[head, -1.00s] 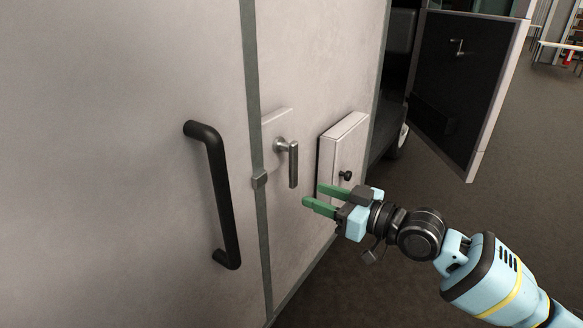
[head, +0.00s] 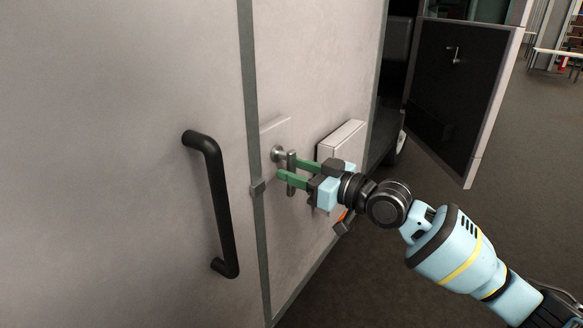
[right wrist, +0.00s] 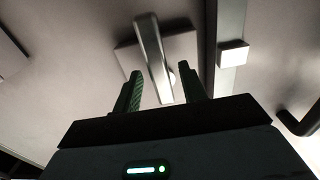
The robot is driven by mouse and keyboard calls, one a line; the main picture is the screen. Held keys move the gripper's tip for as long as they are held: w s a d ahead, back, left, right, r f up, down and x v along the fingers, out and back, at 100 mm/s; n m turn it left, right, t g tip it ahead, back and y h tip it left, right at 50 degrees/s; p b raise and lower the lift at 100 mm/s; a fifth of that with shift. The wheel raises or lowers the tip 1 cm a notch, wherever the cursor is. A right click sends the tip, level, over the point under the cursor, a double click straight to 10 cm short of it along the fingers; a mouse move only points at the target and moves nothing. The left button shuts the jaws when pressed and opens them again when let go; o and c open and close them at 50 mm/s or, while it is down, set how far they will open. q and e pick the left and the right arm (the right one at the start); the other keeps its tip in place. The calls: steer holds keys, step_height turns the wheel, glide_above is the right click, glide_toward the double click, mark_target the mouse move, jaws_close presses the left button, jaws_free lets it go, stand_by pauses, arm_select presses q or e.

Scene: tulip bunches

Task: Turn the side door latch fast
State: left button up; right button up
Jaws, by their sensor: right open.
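The side door latch (head: 291,172) is a grey metal lever on a round pivot, set on a pale plate; its lever hangs downward. My right gripper (head: 287,173) is at the latch with its green fingers open, one on each side of the lever. In the right wrist view the lever (right wrist: 153,58) shows between the two open fingers (right wrist: 162,88), with gaps beside it. Part of the lever is hidden behind the fingers in the head view. My left gripper is not in view.
A black vertical door handle (head: 218,205) is left of the seam. A small block (head: 257,188) sits on the seam strip. A pale box (head: 341,140) is mounted right of the latch, close behind my gripper. A dark open door (head: 459,95) stands at the right over clear floor.

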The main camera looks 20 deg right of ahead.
steer(key=shift+x, duration=0.8)
steer(key=shift+c, duration=0.4)
jaws_close()
